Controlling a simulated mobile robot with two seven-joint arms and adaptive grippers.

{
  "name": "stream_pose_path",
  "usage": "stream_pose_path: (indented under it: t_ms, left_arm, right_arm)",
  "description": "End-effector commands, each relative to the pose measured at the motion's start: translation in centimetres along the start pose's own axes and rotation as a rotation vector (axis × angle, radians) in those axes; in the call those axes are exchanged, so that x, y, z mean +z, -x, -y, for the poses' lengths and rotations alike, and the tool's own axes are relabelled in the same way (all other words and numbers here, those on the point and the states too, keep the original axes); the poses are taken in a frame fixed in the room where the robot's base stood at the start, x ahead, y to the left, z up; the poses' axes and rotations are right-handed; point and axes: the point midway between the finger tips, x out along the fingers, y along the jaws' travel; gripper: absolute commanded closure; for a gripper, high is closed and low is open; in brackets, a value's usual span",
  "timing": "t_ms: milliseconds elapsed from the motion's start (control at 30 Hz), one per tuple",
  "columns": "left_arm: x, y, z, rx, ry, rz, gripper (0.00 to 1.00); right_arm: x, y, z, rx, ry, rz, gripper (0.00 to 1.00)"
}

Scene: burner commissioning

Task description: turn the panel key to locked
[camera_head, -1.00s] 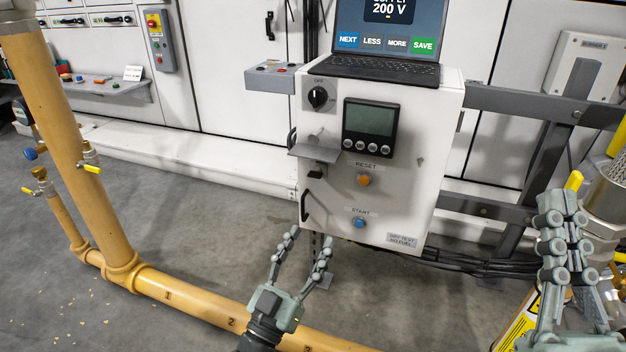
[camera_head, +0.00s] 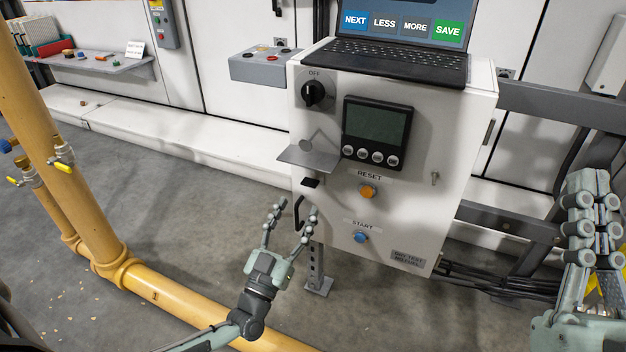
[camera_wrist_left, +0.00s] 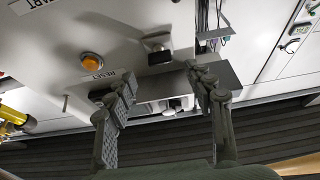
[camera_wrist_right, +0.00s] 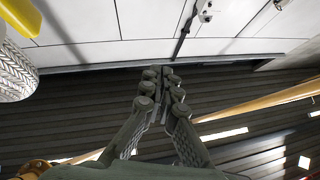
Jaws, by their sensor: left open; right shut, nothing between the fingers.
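The panel key (camera_head: 434,178) is a small metal piece on the right part of the white panel's front (camera_head: 455,125); it looks upright, but its exact setting is too small to read. It seems to show as a small peg in the left wrist view (camera_wrist_left: 65,104). My left gripper (camera_head: 294,210) is open and empty, in front of the panel's lower left edge, left of and below the key and apart from it. Its fingers (camera_wrist_left: 163,80) are spread below the panel in the left wrist view. My right gripper (camera_head: 588,182) is shut and empty, well right of the panel.
A grey shelf (camera_head: 308,158) juts from the panel's left side. An orange RESET button (camera_head: 368,191), a blue START button (camera_head: 361,237), a display (camera_head: 376,132) and a black knob (camera_head: 313,93) share the front. A laptop (camera_head: 390,62) stands on top. Yellow pipes (camera_head: 75,165) run at left.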

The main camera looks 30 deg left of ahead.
Motion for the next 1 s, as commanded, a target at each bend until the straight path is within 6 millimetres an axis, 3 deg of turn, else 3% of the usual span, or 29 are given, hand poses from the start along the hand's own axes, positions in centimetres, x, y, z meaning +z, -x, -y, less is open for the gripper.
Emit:
stream_pose_path:
  t_ms: [400, 767, 1000]
  left_arm:
    - [0.0, -6.2, 0.0, 0.001, -0.001, -0.002, 0.47]
    - [0.0, -7.0, 0.0, 0.001, -0.001, 0.000, 0.47]
    - [0.0, -7.0, 0.0, 0.001, -0.001, 0.000, 0.73]
  right_arm:
    - [-1.1, 0.2, -0.2, 0.001, 0.005, -0.080, 1.00]
    - [-1.3, 0.2, -0.2, 0.001, 0.006, -0.092, 1.00]
    - [-1.3, 0.2, -0.2, 0.001, 0.006, -0.092, 1.00]
